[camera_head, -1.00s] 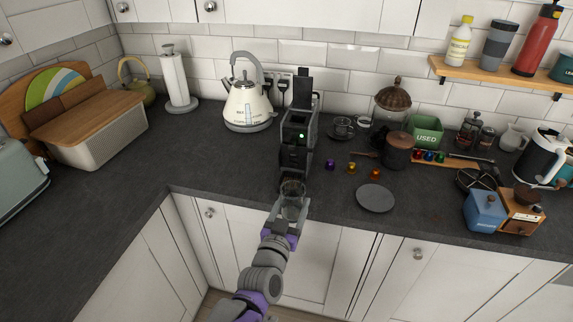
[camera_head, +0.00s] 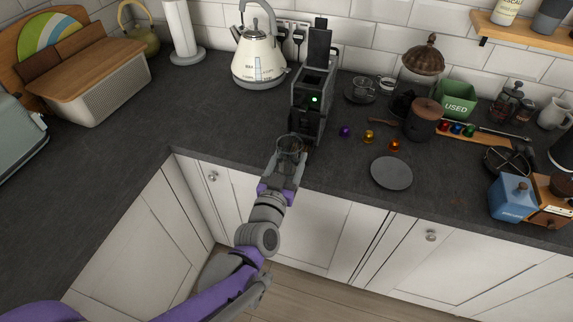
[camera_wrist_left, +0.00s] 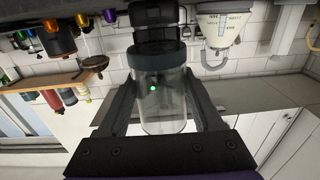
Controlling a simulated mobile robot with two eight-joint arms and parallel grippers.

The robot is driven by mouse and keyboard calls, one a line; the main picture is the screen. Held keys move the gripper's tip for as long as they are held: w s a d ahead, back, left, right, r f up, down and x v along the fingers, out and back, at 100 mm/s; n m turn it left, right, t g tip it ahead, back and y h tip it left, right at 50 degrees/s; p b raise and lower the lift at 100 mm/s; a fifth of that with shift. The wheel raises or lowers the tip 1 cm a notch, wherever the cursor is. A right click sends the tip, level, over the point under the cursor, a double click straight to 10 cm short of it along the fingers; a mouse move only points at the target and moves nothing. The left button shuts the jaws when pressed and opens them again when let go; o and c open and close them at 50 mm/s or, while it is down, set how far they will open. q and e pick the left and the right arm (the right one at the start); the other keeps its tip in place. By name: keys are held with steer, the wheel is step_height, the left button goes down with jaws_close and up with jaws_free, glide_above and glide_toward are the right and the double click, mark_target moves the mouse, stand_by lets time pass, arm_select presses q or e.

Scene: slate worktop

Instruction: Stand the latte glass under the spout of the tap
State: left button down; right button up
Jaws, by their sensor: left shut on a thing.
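The latte glass (camera_head: 290,146) is clear and empty-looking. My left gripper (camera_head: 287,160) is shut on it, with one finger on each side. The glass is in front of the dark coffee machine (camera_head: 312,98), near the worktop's front edge. In the left wrist view, which is upside down, the glass (camera_wrist_left: 162,108) fills the space between the fingers. The machine's green light shows through it. I cannot tell whether the glass's base touches the worktop. No sink tap shows; the machine's spout is hard to make out. My right gripper is not in view.
A cream kettle (camera_head: 259,52) stands left of the machine. Several coloured capsules (camera_head: 369,136) and a dark round plate (camera_head: 391,173) lie to the right. The worktop (camera_head: 205,120) left of the machine is clear.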

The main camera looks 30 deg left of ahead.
arm_select(q)
steer(key=shift+f+b+x, duration=0.1)
steer(key=shift+b+x, duration=0.2)
steer(key=shift+x, duration=2.05)
steer(key=shift+f+b+x, duration=0.15)
steer(key=shift+b+x, duration=0.1)
steer(key=shift+x, duration=2.1)
steer(key=shift+d, duration=0.1)
steer(key=shift+f, duration=0.25)
jaws_free()
